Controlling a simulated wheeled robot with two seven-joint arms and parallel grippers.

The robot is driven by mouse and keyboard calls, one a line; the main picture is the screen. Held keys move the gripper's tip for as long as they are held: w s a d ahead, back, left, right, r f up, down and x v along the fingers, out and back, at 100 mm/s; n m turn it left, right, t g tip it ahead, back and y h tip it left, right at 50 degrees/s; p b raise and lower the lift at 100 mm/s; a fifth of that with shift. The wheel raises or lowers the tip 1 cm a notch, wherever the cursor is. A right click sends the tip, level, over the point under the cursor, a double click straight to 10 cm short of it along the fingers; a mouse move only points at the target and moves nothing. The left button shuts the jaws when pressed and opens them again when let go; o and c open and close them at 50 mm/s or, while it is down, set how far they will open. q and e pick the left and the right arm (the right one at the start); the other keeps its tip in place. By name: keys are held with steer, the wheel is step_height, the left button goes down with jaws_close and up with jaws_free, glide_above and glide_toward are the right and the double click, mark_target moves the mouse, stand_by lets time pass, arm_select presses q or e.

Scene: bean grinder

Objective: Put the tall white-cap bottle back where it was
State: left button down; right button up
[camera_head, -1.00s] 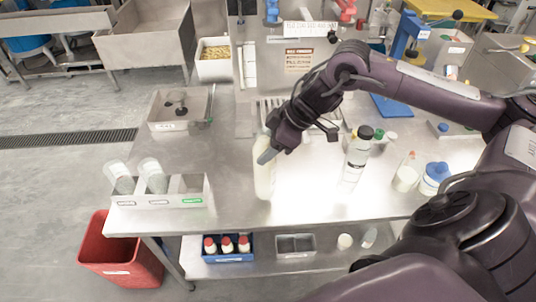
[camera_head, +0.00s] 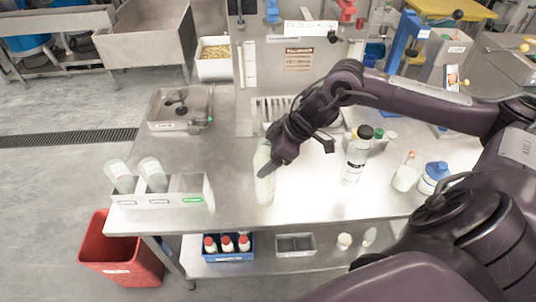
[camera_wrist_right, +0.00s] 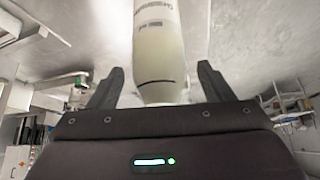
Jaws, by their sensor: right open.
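The tall white-cap bottle (camera_head: 264,190) is pale and stands on the steel table near its front edge, left of the black-capped bottle. My right gripper (camera_head: 268,172) is at the bottle, and a finger hides part of its upper body in the head view. In the right wrist view the bottle (camera_wrist_right: 160,50) lies between the two spread fingers of my right gripper (camera_wrist_right: 160,88), with a gap on each side. The jaws are open. My left gripper is not in view.
A divided box (camera_head: 160,196) with two tilted bottles is at the left. The table between box and tall bottle is clear.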

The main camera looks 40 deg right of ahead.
steer(key=b+v, duration=0.2)
steer(key=v, duration=1)
steer(key=shift+r, duration=0.2)
steer(key=shift+d, duration=0.1)
